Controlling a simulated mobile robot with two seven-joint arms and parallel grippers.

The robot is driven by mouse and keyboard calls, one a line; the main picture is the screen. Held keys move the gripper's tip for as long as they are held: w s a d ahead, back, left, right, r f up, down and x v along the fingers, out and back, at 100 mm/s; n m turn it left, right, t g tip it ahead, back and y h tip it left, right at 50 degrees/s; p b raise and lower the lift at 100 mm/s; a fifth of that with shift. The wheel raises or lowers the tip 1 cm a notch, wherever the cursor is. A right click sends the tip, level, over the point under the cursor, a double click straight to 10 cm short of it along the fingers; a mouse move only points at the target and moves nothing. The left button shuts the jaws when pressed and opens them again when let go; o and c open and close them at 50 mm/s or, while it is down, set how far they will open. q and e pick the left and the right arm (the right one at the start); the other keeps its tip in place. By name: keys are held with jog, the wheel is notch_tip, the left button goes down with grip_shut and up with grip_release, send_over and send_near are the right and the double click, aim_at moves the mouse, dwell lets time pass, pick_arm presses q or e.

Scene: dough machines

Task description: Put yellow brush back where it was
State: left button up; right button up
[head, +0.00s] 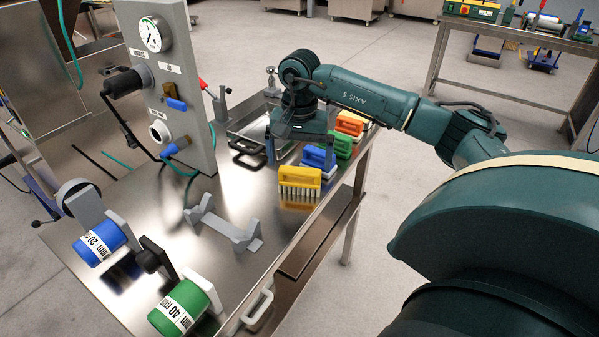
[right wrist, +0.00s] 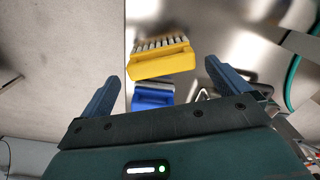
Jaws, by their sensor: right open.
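The yellow brush (head: 300,177) stands bristles down on the steel table near its right edge, in front of the blue brush (head: 318,158). My right gripper (head: 300,157) is open and empty, pointing down just behind the yellow brush, above the blue one. In the right wrist view, the yellow brush (right wrist: 160,64) lies ahead, around and past the fingertip line, with bristles facing away. The blue brush (right wrist: 152,97) shows between my open fingers (right wrist: 161,74). I cannot tell whether a finger touches either brush. My left gripper is not in view.
Green (head: 341,146) and orange (head: 350,123) brushes stand behind in the same row. A grey gauge panel (head: 178,90) rises on the left. A grey cradle (head: 225,228) and blue (head: 99,243) and green (head: 185,308) rollers occupy the front. A black-handled tool (head: 247,150) lies left of my gripper.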

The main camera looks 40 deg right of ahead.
aim_at(300, 171)
notch_tip(300, 171, up, 6)
dwell(0.8)
